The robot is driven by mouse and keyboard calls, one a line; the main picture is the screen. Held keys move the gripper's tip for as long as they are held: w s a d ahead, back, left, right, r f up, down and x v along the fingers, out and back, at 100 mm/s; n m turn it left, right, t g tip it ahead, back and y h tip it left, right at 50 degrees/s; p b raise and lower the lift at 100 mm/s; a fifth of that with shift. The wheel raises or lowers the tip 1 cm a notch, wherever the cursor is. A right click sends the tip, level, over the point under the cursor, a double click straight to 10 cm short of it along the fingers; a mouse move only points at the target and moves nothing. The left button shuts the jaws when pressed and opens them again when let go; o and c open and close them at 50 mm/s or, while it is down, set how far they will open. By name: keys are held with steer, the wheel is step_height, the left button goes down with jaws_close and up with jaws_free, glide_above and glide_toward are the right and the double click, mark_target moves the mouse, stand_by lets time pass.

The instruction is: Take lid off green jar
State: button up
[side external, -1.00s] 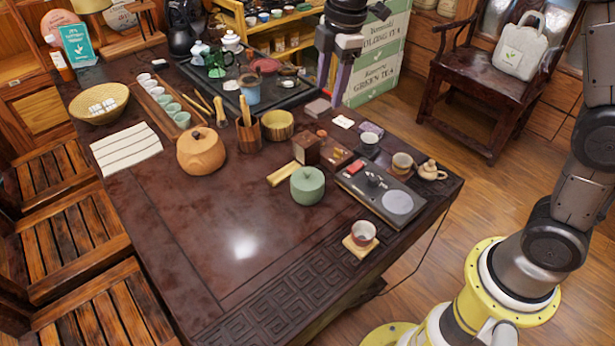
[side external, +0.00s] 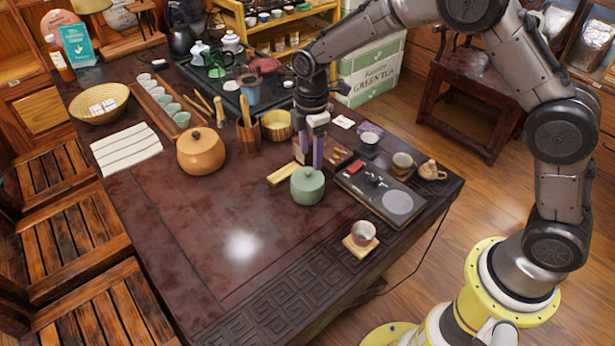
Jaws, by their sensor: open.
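The green jar (side external: 307,190) stands upright on the dark table, right of the middle. Its green lid (side external: 307,175), with a small knob on top, sits on it. My gripper (side external: 311,160) points down just behind the jar in the picture, its purple-grey fingers partly over the small wooden box there. The fingers appear empty and open. I cannot tell exactly how high they are above the table or whether they touch anything.
A tan wooden block (side external: 283,173) lies left of the jar. A dark tray (side external: 380,193) is to its right, and a cup on a coaster (side external: 361,241) is at the front. An orange lidded jar (side external: 201,151) stands left. The table's front left is clear.

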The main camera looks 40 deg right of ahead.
mark_target(307, 171)
steer(key=shift+w+a+f, duration=0.1)
steer(key=shift+w+f, duration=0.1)
steer(key=shift+f, duration=1.1)
steer(key=shift+w+a+f, duration=0.1)
steer(key=shift+w+f, duration=0.1)
steer(key=shift+f, duration=1.1)
jaws_close()
